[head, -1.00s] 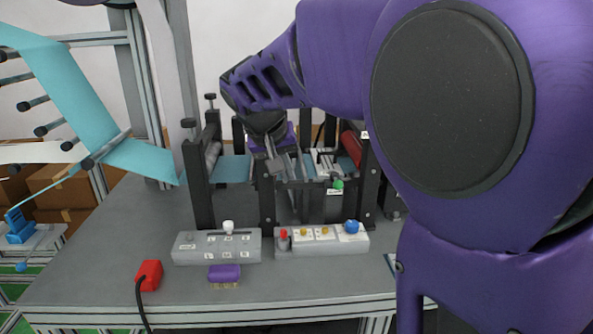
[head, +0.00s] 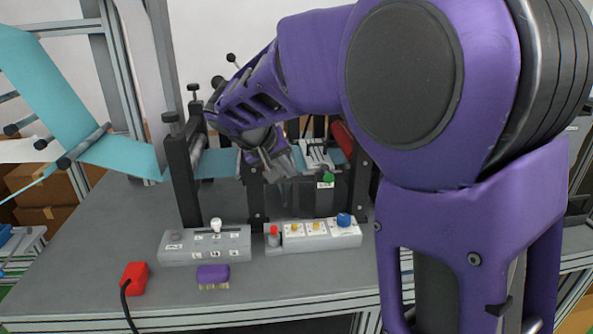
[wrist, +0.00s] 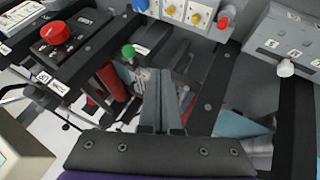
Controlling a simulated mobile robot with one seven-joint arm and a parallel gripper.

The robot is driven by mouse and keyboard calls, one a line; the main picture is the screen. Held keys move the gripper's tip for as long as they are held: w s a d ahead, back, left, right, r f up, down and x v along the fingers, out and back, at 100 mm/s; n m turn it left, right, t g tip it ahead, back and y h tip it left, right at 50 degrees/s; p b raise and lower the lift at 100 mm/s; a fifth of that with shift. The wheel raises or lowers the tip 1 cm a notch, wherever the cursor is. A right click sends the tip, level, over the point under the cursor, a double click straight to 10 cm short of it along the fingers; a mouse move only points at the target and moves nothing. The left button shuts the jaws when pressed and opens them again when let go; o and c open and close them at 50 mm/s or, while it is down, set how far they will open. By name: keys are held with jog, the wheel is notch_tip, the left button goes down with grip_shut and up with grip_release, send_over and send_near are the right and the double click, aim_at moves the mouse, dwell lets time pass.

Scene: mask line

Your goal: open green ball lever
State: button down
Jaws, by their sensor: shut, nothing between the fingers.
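The green ball lever (head: 328,177) is a small green knob at the front of the mask machine, right of centre in the head view. In the wrist view the green ball (wrist: 128,50) shows left of my fingers, on a dark bar beside a white label. My gripper (head: 277,178) is over the machine, left of the green ball and apart from it in the head view. In the wrist view my gripper (wrist: 155,75) has its two grey fingers together and empty, pointing towards the machine front.
Control boxes stand on the table front: one with a white knob (head: 215,225), one with red, yellow and blue knobs (head: 343,220). A red block with cable (head: 134,277) and a purple brush (head: 212,275) lie before them. A red dial (wrist: 55,33) is left in the wrist view.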

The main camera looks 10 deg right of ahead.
aim_at(325, 170)
jog(key=w+d+f, duration=0.1)
jog(key=d+f, duration=0.1)
jog(key=w+d+f, duration=0.2)
jog(key=d, duration=0.1)
jog(key=w+d+f, duration=0.2)
jog(key=shift+d, duration=0.25)
